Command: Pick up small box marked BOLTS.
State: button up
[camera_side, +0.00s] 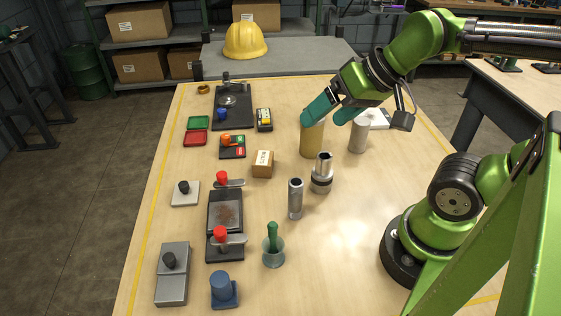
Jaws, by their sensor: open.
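A small brown cardboard box (262,164) stands on the table near its middle. It has a white label with dark lettering, too small to read for certain. My gripper (325,118) with teal fingers is open and empty. It is up and to the right of the box in the picture, apart from it. One fingertip overlaps the top of a tan cylinder (312,139); I cannot tell whether they touch.
A metal fitting (322,172) and a metal tube (296,198) stand right of the box. A dark tray with an orange item (232,146) lies to its left, with a red-handled clamp fixture (225,212) nearer the front.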

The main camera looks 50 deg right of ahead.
jog(key=w+f+g, duration=0.2)
jog(key=w, duration=0.2)
jog(key=n+g+h, duration=0.2)
jog(key=n+g, duration=0.3)
jog(key=n, duration=2.3)
send_over(263, 157)
notch_tip(263, 157, down, 5)
jog(key=shift+n, duration=0.3)
jog(key=f, duration=1.1)
jog(key=shift+s+a, duration=0.1)
jog(key=shift+s, duration=0.1)
jog(key=shift+w+f, duration=0.15)
jog(key=shift+f, duration=2.65)
jog(key=shift+r, duration=0.1)
jog(key=c, duration=1.2)
